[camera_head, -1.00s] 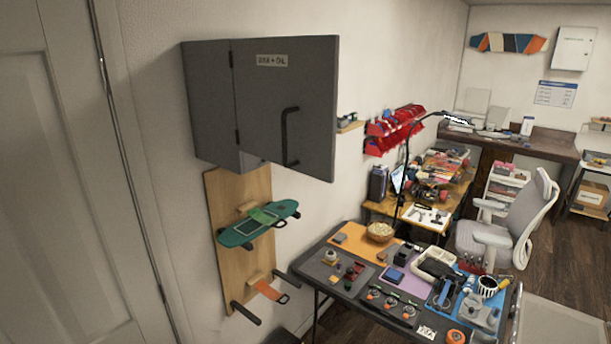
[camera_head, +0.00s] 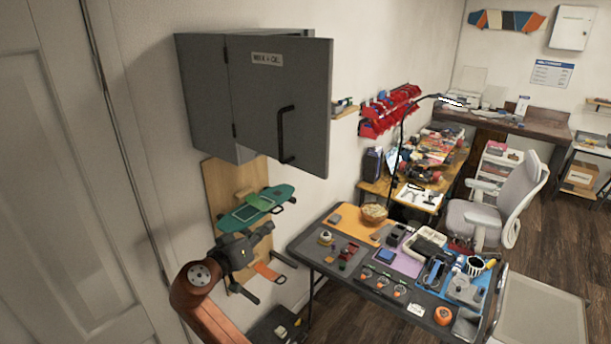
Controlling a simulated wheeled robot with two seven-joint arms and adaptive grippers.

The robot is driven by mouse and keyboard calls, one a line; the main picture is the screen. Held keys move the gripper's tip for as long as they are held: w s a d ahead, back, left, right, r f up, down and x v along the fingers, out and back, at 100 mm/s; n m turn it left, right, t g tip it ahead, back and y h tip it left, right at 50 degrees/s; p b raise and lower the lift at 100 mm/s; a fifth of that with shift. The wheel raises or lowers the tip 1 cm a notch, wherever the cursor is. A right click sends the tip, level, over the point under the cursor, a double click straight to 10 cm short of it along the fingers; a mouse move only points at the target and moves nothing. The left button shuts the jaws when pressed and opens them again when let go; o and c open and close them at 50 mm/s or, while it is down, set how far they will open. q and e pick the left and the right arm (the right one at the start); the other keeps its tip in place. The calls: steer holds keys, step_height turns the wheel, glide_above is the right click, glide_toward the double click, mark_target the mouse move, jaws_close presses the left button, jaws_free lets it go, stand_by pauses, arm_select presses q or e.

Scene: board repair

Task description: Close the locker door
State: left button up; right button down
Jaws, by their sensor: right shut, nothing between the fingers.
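The locker is a dark grey wall cabinet (camera_head: 205,95) in the upper middle of the head view. Its door (camera_head: 285,80) is hinged at the left, stands ajar and swings out towards the right, with a gap showing along its top. The door has a white label and a black bar handle (camera_head: 285,135). My right gripper (camera_head: 264,234) is shut and empty, below the locker in front of the skateboard rack, apart from the door and handle. My left gripper is not in view.
A wooden rack (camera_head: 221,185) with a green skateboard (camera_head: 266,198) hangs under the locker, close to my gripper. A cluttered workbench (camera_head: 300,243) stands at the right. A white door (camera_head: 40,180) is at the left. Free space lies in front of the locker door.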

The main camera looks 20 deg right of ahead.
steer(key=s+a+r+m+h, duration=0.1)
steer(key=s+r+m, duration=0.1)
steer(key=s+r, duration=0.45)
steer(key=s+a+r+m+h, duration=0.1)
steer(key=s+r+m, duration=0.2)
steer(key=r, duration=0.6)
steer(key=m+g+h+p, duration=0.2)
steer(key=m, duration=0.2)
glide_toward(316, 167)
steer(key=p+x, duration=0.4)
steer(key=x, duration=0.2)
steer(key=shift+s+r, duration=0.1)
steer(key=shift+w+d, duration=0.25)
steer(key=shift+d, duration=0.15)
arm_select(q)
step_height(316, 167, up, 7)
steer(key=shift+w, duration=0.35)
arm_select(e)
steer(key=shift+a, duration=0.15)
steer(key=shift+w, duration=0.1)
